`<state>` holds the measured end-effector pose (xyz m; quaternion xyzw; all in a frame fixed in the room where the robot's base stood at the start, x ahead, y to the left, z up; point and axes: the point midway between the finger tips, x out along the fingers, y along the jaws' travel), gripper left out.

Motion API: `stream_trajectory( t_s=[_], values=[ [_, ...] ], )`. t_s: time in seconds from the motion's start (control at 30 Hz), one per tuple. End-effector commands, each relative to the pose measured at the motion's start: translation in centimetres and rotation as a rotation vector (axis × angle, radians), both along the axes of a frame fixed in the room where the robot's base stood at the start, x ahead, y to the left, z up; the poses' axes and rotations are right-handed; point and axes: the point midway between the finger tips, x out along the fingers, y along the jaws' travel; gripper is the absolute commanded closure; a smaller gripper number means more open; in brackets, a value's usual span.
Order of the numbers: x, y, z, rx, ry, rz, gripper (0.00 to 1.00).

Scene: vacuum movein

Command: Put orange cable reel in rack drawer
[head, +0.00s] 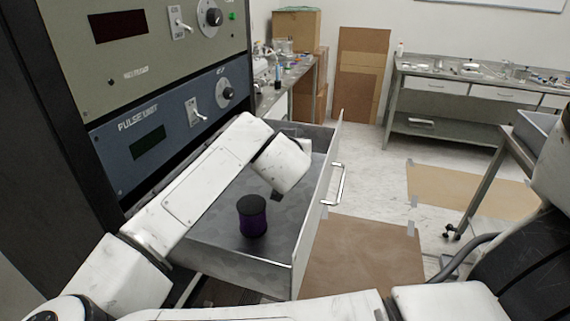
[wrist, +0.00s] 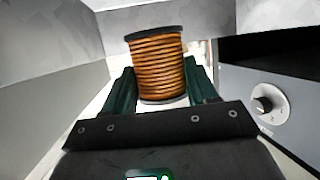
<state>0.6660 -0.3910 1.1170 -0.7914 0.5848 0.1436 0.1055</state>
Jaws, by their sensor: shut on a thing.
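The orange cable reel (wrist: 158,65) has a ribbed orange winding and dark end flanges. In the wrist view it is between the two green fingers of my gripper (wrist: 160,88), which is shut on it. The rack drawer (head: 230,262) is pulled out and open at the top in the head view. My arm reaches over the drawer, its white wrist part above the drawer's far half. The gripper and orange reel are hidden behind my arm in the head view, so their height above the drawer floor cannot be told.
A purple reel (head: 252,216) stands upright in the near part of the drawer. The rack's blue pulse unit panel (head: 170,115) is just left of the drawer; a knob (wrist: 265,103) shows close at right in the wrist view. A bench (head: 425,125) stands at the back.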

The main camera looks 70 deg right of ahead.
Motion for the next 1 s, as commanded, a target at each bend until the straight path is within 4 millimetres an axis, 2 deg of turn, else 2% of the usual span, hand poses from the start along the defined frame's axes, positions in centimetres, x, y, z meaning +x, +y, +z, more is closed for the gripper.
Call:
stream_trajectory(
  t_s=[0.4,1.0],
  values=[
    [0.0,0.0,-4.2,-0.002,-0.001,0.0,0.78],
    [0.0,0.0,-5.3,-0.002,0.0,0.0,0.78]
  ],
)
